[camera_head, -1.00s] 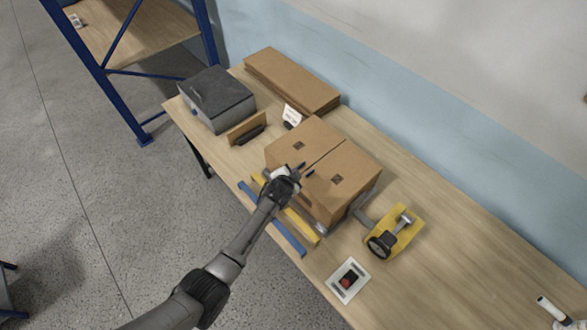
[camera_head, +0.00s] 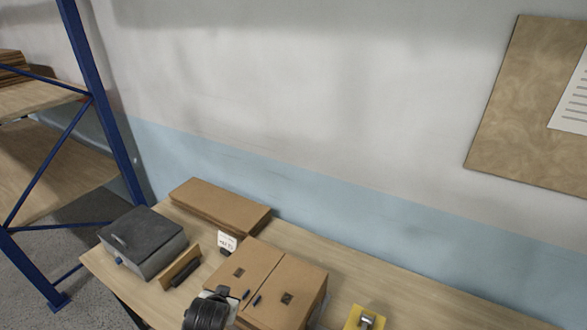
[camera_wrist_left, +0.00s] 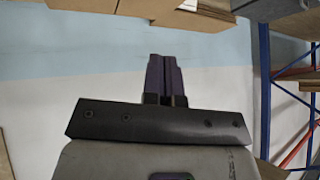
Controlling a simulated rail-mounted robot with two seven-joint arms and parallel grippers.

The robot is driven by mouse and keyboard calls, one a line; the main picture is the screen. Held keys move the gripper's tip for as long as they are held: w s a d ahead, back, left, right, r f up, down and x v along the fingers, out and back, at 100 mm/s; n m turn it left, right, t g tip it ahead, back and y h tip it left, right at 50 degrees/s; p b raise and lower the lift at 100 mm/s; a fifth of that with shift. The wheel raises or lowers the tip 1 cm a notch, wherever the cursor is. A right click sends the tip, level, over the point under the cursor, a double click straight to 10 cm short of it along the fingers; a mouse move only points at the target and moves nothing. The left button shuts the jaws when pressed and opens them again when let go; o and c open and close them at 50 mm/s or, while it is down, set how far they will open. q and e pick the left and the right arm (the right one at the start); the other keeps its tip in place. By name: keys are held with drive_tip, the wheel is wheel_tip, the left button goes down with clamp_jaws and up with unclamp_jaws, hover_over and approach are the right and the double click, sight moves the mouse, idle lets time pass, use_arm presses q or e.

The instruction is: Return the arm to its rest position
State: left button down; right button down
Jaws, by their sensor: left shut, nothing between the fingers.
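My left gripper (camera_head: 251,297) shows at the bottom of the head view, in front of and over the cardboard box (camera_head: 284,290) on the bench. I cannot tell from the head view how far the fingers are from the box. My right gripper is in neither view.
The wooden bench (camera_head: 400,281) holds a grey lidded box (camera_head: 145,240), flat cardboard (camera_head: 220,206), a small brown holder (camera_head: 180,268) and a yellow item (camera_head: 365,318). A blue-framed shelf (camera_head: 100,110) stands left. The wall (camera_head: 330,185) runs behind.

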use_arm(q)
drive_tip(key=s+a+r+h, duration=0.1)
drive_tip(key=s+r, duration=0.1)
drive_tip(key=s, duration=0.9)
drive_tip(key=s+a+r, duration=0.1)
drive_tip(key=s+r, duration=0.1)
drive_tip(key=s, duration=0.8)
drive_tip(key=s+f+g, duration=0.2)
drive_tip(key=s+f, duration=0.3)
drive_tip(key=s, duration=0.3)
drive_tip(key=s+a+f+g, duration=0.1)
drive_tip(key=s+f+g, duration=0.1)
drive_tip(key=s+f, duration=0.3)
drive_tip(key=s, duration=0.4)
drive_tip(key=shift+s+n+g, duration=0.3)
drive_tip(key=shift+n+g, duration=0.1)
